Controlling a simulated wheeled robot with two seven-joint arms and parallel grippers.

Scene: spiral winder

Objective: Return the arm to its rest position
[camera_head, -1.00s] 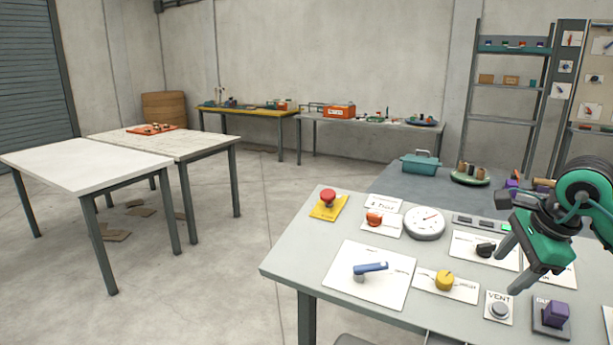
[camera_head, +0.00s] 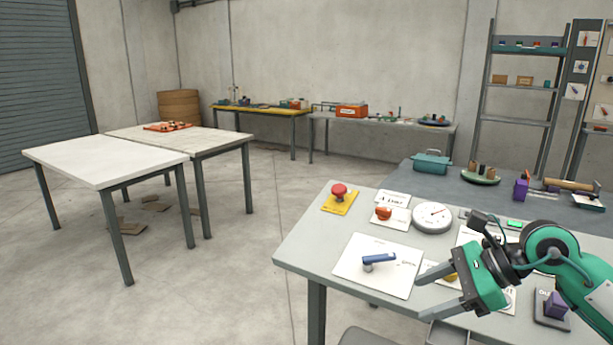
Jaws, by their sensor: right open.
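My right gripper (camera_head: 427,293) is open and empty, with its two fingers pointing left. Its green and black arm (camera_head: 570,270) comes in from the lower right, above the right part of the grey control table (camera_head: 330,235). The fingertips are just right of the white plate with the blue lever (camera_head: 379,259), seemingly apart from it. The gripper and arm hide much of the yellow knob (camera_head: 451,278) and other controls on the right. My left gripper is not in view.
The table bears a red button on a yellow base (camera_head: 339,194), an orange knob (camera_head: 383,213), a round gauge (camera_head: 432,217) and a purple block (camera_head: 556,304). A teal box (camera_head: 432,161) stands behind. Open floor and a white table (camera_head: 100,160) lie left.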

